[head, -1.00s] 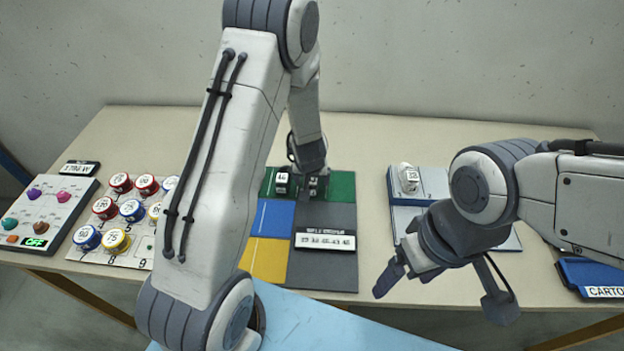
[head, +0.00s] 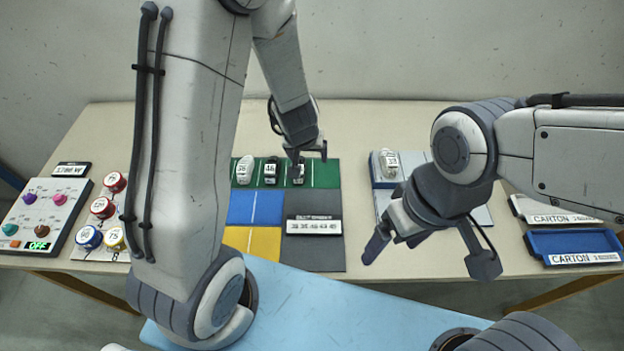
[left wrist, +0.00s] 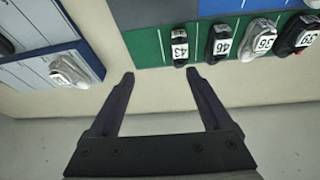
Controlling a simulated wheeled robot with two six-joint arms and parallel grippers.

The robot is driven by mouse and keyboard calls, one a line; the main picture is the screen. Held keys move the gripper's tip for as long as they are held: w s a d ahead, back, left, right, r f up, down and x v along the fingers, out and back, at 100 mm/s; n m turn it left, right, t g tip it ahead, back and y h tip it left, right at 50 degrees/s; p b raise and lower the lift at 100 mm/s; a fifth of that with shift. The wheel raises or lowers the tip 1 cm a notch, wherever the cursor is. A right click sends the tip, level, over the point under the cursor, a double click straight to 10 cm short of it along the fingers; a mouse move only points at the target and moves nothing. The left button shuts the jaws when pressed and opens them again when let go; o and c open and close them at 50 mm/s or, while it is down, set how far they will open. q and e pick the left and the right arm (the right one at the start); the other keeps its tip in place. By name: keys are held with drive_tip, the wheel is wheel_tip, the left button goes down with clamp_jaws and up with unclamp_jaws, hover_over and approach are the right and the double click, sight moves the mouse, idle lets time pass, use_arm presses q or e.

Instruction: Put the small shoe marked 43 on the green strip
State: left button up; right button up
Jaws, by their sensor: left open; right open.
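The small black shoe marked 43 (left wrist: 180,47) stands on the green strip (left wrist: 147,49) in the left wrist view, at the end of a row of shoes. In the head view the shoe (head: 298,173) is partly hidden by my left gripper (head: 309,156), which is at the strip's far side. In the left wrist view this gripper (left wrist: 161,75) is open and empty, its fingertips apart from the shoe. The green strip also shows in the head view (head: 325,175). My right gripper (head: 393,240) is open and empty in front of the grey-blue board.
Beside shoe 43 stand a black shoe marked 46 (left wrist: 219,43), a light one marked 36 (left wrist: 261,39) and a dark one marked 39 (left wrist: 297,36). Another light shoe (head: 388,162) is on the board at right.

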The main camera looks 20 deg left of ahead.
use_arm(q)
drive_tip(key=s+d+r+m+g+h, duration=0.1)
drive_tip(key=s+d+r+m, duration=0.15)
drive_tip(key=d, duration=0.25)
drive_tip(key=s+d+r+m+h, duration=0.1)
drive_tip(key=s+d+r+h, duration=0.1)
drive_tip(key=s+d+r, duration=0.3)
drive_tip(key=s+r+m+g, duration=0.1)
drive_tip(key=s+r+m, duration=0.2)
drive_tip(key=s, duration=0.5)
drive_tip(key=s+d+r+m+g+y, duration=0.1)
drive_tip(key=s+r+m+g, duration=0.1)
drive_tip(key=s, duration=0.7)
drive_tip(key=shift+r+m+y, duration=0.3)
drive_tip(key=shift+r+m, duration=0.25)
drive_tip(key=shift+r, duration=0.25)
drive_tip(key=shift+w, duration=0.1)
